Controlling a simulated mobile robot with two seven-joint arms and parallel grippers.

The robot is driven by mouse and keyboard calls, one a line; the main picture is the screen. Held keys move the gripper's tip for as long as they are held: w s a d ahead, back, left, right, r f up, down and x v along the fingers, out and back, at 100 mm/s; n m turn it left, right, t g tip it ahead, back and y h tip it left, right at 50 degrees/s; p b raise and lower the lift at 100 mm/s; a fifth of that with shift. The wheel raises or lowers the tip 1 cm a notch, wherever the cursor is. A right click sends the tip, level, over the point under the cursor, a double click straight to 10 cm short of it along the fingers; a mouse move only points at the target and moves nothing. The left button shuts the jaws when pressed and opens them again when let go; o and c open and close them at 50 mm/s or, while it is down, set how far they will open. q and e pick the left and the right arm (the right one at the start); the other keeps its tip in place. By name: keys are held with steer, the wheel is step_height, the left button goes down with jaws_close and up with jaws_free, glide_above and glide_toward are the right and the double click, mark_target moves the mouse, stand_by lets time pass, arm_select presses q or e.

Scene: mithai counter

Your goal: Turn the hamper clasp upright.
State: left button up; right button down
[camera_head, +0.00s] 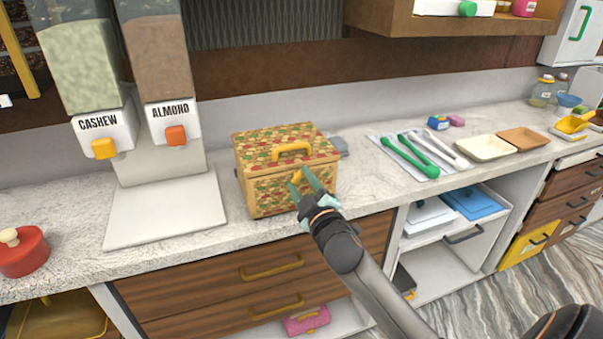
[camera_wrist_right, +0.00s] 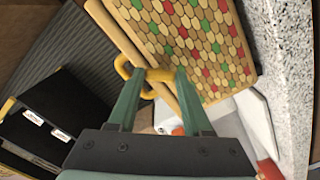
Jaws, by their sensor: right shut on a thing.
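The hamper (camera_head: 262,190) is a box with a red, green and tan scale pattern, standing on the counter with its lid down. A yellow handle (camera_head: 292,151) arches over the lid. The small yellow clasp (camera_head: 297,176) is at the front, near the lid edge. My right gripper (camera_head: 305,183) is shut on the clasp. In the right wrist view the clasp (camera_wrist_right: 160,75) sits between the two green fingertips, beside the patterned face of the hamper (camera_wrist_right: 195,40). The fingers partly hide the clasp, so its exact tilt is hard to tell. My left gripper is not in view.
Cashew (camera_head: 104,135) and almond (camera_head: 170,125) dispensers stand left of the hamper. Green tongs (camera_head: 410,155) and trays (camera_head: 486,148) lie to the right. A red lidded pot (camera_head: 22,255) is far left. Drawers (camera_head: 215,285) with yellow handles are below the counter.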

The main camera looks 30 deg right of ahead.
steer(key=n+p, duration=0.2)
steer(key=n, duration=0.1)
steer(key=shift+r+n, duration=0.15)
steer(key=shift+n, duration=0.25)
steer(key=shift+n+p, duration=1.05)
steer(key=shift+n, duration=0.95)
steer(key=shift+c, duration=1.6)
jaws_free()
steer(key=b+v, duration=0.1)
steer(key=v, duration=1.1)
steer(key=shift+s+b, duration=0.3)
steer(key=shift+b, duration=0.1)
